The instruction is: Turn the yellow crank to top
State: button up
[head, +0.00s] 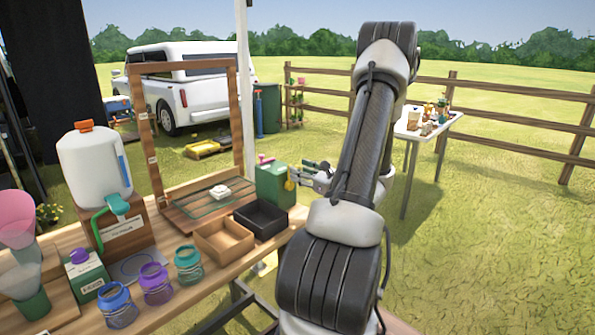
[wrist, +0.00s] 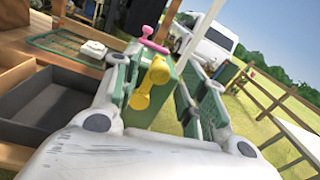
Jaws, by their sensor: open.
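The yellow crank (wrist: 151,83) is on the near face of a green box (wrist: 163,112). In the wrist view it has a rounded end at upper right and another at lower left, so it looks tilted. In the head view the crank (head: 290,185) is a small yellow shape on the right side of the green box (head: 272,190). My gripper (wrist: 157,75) is open, with its green-padded fingers to either side of the crank. In the head view my gripper (head: 312,176) is just right of the box. I cannot tell whether a finger touches the crank.
A pink handle (wrist: 153,41) sits on top of the box. A black tray (head: 261,219) and a wooden tray (head: 223,240) stand in front of it. A wooden frame (head: 239,130) rises behind left. A white post (head: 246,75) stands behind. Open grass lies to the right.

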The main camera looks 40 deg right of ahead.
jog(key=shift+w, duration=1.15)
grip_shut()
jog(key=d+f+m+y, duration=0.1)
jog(key=d+f+m, duration=0.6)
jog(key=m, duration=1.1)
jog(key=shift+w+d+f+g, duration=0.2)
jog(key=shift+w+f+g, duration=0.1)
jog(key=shift+f, duration=0.2)
